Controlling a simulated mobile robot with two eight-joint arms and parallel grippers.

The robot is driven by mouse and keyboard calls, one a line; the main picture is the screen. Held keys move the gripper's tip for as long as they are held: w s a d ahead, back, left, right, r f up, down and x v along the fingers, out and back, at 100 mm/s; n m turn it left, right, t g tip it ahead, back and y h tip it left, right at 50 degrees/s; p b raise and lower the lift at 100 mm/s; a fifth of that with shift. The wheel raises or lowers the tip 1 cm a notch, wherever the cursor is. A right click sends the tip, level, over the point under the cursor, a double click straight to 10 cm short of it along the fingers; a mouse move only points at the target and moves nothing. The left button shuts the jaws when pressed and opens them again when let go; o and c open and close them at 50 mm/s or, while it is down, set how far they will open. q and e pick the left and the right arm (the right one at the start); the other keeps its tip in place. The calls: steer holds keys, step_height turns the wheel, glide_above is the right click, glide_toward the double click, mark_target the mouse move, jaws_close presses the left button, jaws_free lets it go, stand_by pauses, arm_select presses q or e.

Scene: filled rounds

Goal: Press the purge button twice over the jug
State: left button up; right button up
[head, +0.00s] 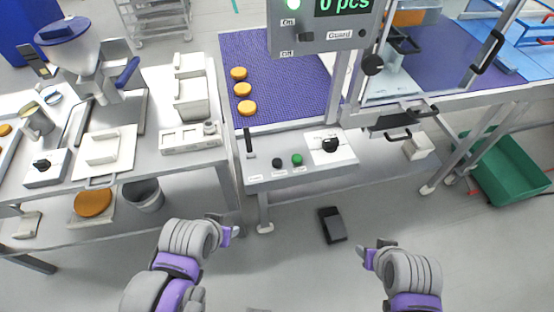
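A control panel (293,174) at the front of the belt machine carries a black button (277,163), a green button (297,160) and a black rotary knob (330,145) on a white plate. Their labels are too small to read, so I cannot tell which is the purge button. A metal jug-like vessel (38,120) stands on the left table. My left gripper (228,228) is open and empty, in front of and below the panel. My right gripper (372,250) is open and empty, farther right. Neither touches anything.
Orange rounds (243,90) lie on the purple belt (275,62). A black pedal (332,225) is on the floor. A green crate (510,175) stands at right.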

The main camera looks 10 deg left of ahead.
arm_select(q)
jaws_close()
stand_by(1.6)
